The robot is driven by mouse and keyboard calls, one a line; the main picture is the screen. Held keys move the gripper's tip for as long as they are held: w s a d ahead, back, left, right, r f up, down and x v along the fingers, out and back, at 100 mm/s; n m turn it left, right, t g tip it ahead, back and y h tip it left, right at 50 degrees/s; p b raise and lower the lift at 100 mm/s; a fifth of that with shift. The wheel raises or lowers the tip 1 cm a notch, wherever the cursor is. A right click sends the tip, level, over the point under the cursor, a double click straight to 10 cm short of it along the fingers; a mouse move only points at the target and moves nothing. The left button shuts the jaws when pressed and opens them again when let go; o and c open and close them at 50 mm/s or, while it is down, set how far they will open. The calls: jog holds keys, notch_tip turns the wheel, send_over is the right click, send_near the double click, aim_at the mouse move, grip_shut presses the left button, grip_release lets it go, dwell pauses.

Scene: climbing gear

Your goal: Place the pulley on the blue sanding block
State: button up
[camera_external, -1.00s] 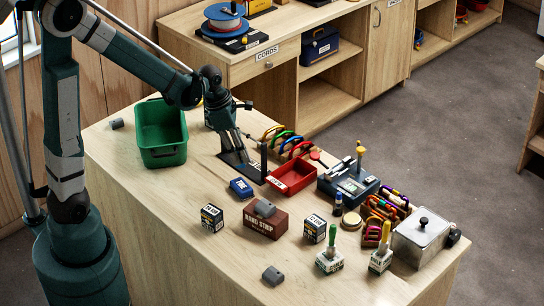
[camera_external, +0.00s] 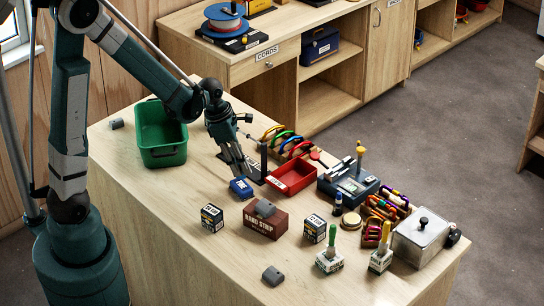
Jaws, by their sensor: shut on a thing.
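The blue sanding block (camera_external: 239,188) is a small blue box with a white label, lying on the wooden workbench (camera_external: 190,222). My gripper (camera_external: 246,176) points down with its tips right at the block's back right side. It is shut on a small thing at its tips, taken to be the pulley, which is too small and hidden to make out. I cannot tell whether that thing touches the block.
A red tray (camera_external: 309,180) and a black stand with an upright post (camera_external: 264,158) are close on the right. A brick-coloured box (camera_external: 262,225) with a grey block on top and a black box (camera_external: 212,218) stand in front. A green bin (camera_external: 161,157) is at the left.

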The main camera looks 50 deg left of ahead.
jog(key=shift+f, duration=1.65)
jog(key=shift+f, duration=0.2)
jog(key=o, duration=0.9)
jog(key=shift+r, duration=0.35)
jog(key=shift+v, duration=5.85)
jog(key=shift+s, duration=0.1)
